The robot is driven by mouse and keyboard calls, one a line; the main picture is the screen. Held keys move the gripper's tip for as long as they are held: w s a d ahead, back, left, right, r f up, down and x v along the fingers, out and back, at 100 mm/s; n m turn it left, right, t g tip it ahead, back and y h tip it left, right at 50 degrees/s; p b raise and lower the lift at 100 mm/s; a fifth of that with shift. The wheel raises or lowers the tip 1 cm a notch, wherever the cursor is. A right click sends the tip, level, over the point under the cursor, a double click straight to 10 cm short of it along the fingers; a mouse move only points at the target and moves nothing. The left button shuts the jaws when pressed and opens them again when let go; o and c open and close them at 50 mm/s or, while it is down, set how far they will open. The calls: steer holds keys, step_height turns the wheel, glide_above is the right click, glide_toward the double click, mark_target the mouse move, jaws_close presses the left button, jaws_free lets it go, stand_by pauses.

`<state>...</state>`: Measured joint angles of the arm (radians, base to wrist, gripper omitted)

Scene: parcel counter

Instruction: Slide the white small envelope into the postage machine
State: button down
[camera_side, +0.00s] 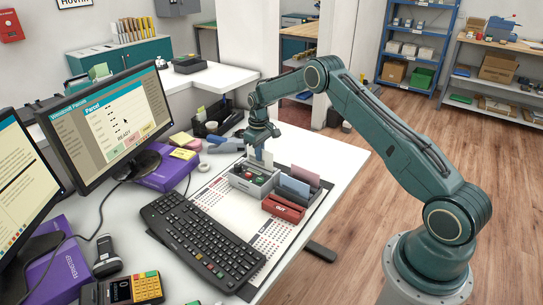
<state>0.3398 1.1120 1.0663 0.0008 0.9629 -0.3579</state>
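My gripper (261,148) points down over the far end of a small grey box (262,189). A small pale, upright piece (267,160) shows right under the fingers. It may be the white small envelope, but it is too small to be sure. I cannot tell whether the fingers are shut on it or whether its lower edge is inside the box. The grey box has small red and green parts on top; it may be the postage machine.
A black keyboard (202,238) lies in front of the box on a printed mat. Two monitors, one showing READY (118,118), stand at left. A card terminal (135,288) and scanner (106,257) are at front left. A black organiser (217,122) stands behind. The counter's right side is clear.

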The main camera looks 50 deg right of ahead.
steer(key=shift+f, duration=1.4)
steer(key=c, duration=1.6)
jaws_free()
step_height(320, 180, up, 14)
steer(key=shift+f, duration=0.15)
steer(key=shift+r, duration=0.2)
